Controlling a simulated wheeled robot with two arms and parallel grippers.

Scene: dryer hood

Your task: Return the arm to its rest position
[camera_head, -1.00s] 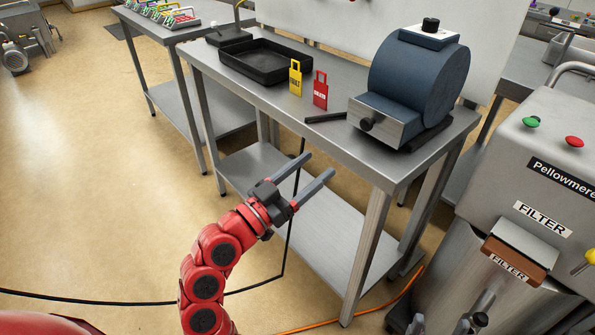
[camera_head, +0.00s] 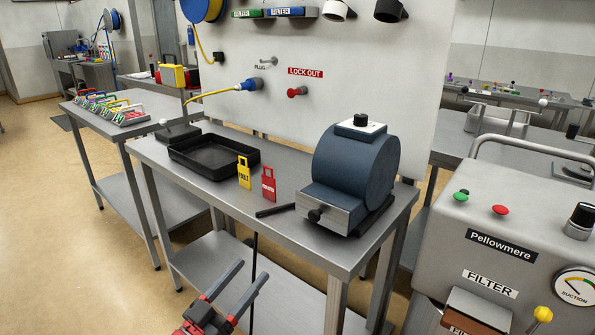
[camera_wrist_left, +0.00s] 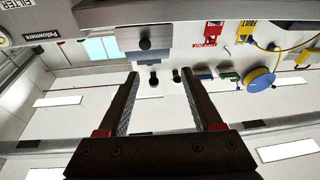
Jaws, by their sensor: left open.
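My left gripper (camera_head: 252,271) is at the bottom of the head view, in front of the near side of the steel table (camera_head: 225,208). Its two grey fingers are apart with nothing between them. Only the gripper and a little of its red wrist show; the rest of the arm is out of the picture. In the left wrist view the open fingers (camera_wrist_left: 159,74) also have nothing between them. My right gripper is not in view.
On the table are a black tray (camera_head: 190,169), yellow tag (camera_head: 244,173), red tag (camera_head: 269,184) and blue drum machine (camera_head: 352,165). A grey filter machine (camera_head: 470,215) stands at right. Open floor (camera_head: 80,250) lies at left.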

